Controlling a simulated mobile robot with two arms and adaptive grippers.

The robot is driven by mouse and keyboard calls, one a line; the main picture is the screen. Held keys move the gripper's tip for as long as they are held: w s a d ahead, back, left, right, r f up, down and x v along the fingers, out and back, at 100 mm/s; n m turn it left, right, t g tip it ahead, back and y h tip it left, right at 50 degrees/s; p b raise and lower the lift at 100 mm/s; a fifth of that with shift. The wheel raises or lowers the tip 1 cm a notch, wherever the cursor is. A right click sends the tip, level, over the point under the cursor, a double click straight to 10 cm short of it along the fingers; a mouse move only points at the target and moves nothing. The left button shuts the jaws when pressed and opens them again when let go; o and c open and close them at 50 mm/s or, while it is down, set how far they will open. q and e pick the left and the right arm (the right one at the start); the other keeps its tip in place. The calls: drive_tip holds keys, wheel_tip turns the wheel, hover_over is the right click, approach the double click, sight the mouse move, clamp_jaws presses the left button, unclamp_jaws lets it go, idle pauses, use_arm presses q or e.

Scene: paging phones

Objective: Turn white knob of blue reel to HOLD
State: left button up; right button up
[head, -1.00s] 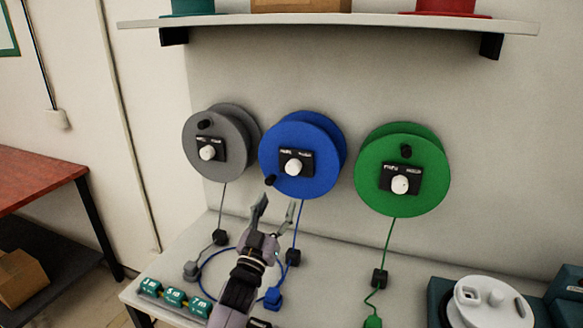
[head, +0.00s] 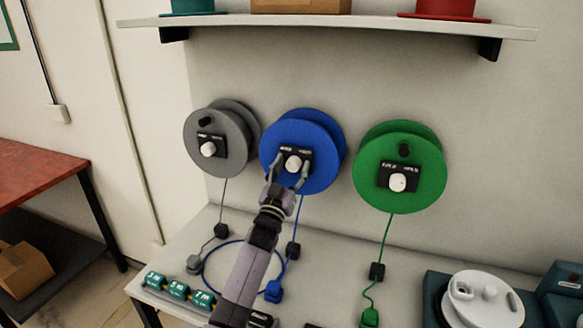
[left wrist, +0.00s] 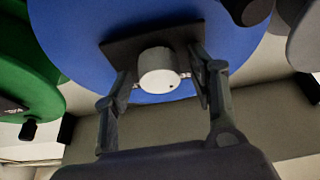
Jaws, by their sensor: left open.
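The blue reel (head: 325,140) hangs on the wall between a grey and a green reel. Its white knob (head: 292,164) sits on a black plate (head: 304,153) at the reel's centre. My left gripper (head: 288,172) is open at the knob, a finger on each side. In the left wrist view the fingers (left wrist: 160,85) flank the white knob (left wrist: 159,70), close to its sides; whether they touch it I cannot tell. The plate's lettering is too small to read. My right gripper is not in view.
The grey reel (head: 228,157) and green reel (head: 415,197) hang close on either side. Cords drop to the bench (head: 330,262), which holds teal labelled blocks (head: 178,289) and a white round device (head: 487,305). A shelf (head: 350,21) runs above.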

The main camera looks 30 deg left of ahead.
use_arm(q)
drive_tip(key=shift+c, duration=0.4)
drive_tip(key=c, duration=1.1)
drive_tip(key=shift+o, duration=0.2)
